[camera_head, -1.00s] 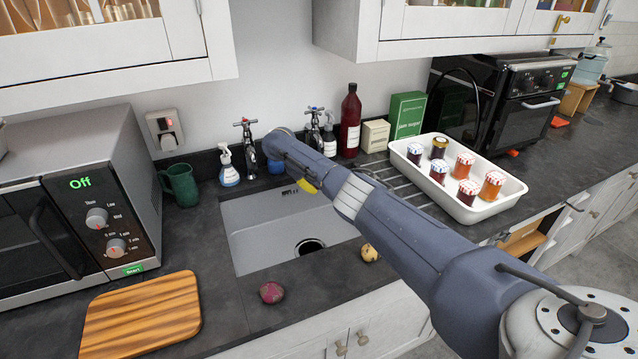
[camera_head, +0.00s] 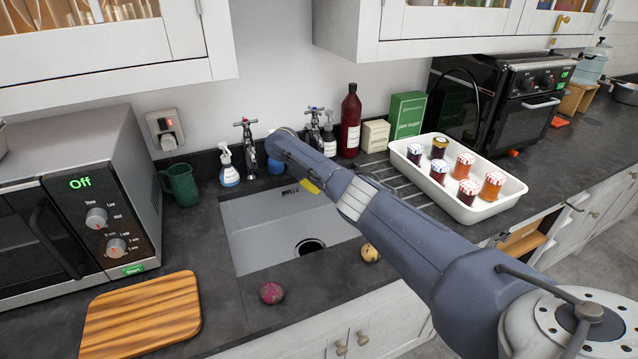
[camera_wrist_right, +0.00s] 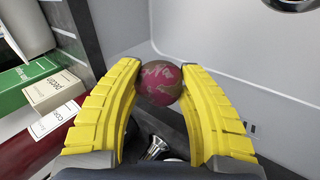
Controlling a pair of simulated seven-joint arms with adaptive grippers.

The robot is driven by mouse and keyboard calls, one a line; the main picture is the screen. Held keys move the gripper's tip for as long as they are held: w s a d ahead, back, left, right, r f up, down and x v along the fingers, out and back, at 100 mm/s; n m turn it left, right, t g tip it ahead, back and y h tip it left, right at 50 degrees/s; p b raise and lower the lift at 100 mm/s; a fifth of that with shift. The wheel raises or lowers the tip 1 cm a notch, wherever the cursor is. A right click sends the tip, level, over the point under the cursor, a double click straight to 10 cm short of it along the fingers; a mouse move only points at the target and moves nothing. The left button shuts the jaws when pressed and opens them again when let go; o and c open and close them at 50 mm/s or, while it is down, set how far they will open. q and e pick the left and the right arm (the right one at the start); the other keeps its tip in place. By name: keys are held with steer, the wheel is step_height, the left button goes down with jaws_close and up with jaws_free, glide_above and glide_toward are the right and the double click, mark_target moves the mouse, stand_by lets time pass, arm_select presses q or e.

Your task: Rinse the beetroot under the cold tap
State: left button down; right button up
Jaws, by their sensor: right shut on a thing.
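In the right wrist view a mottled pink and brown beetroot (camera_wrist_right: 158,82) sits between the yellow fingertips of my right gripper (camera_wrist_right: 160,72), which is shut on it. In the head view my right arm hides the held beetroot, and only a yellow bit of the right gripper (camera_head: 308,186) shows over the sink (camera_head: 265,225). Two taps, a left one (camera_head: 247,145) and a right one (camera_head: 315,125), stand behind the sink; my arm partly covers the right one. A tap (camera_wrist_right: 155,146) shows low between the fingers. I see no running water. My left gripper is out of view.
A similar purple-red root (camera_head: 271,293) and a yellowish one (camera_head: 370,252) lie on the front counter. A spray bottle (camera_head: 228,170), green mug (camera_head: 180,185) and red bottle (camera_head: 350,122) stand around the sink. A white tray (camera_head: 512,190) holds several jars. A wooden board (camera_head: 140,315) lies left.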

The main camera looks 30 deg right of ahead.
steer(key=shift+w+a, duration=0.1)
steer(key=shift+w+a, duration=0.2)
steer(key=shift+a, duration=0.2)
steer(key=shift+s+a+f, duration=0.1)
steer(key=shift+s+a, duration=0.2)
steer(key=s+a, duration=0.3)
steer(key=s, duration=0.3)
steer(key=shift+a, duration=0.3)
stand_by(0.5)
steer(key=shift+s+a, duration=0.1)
steer(key=shift+s, duration=0.05)
stand_by(1.1)
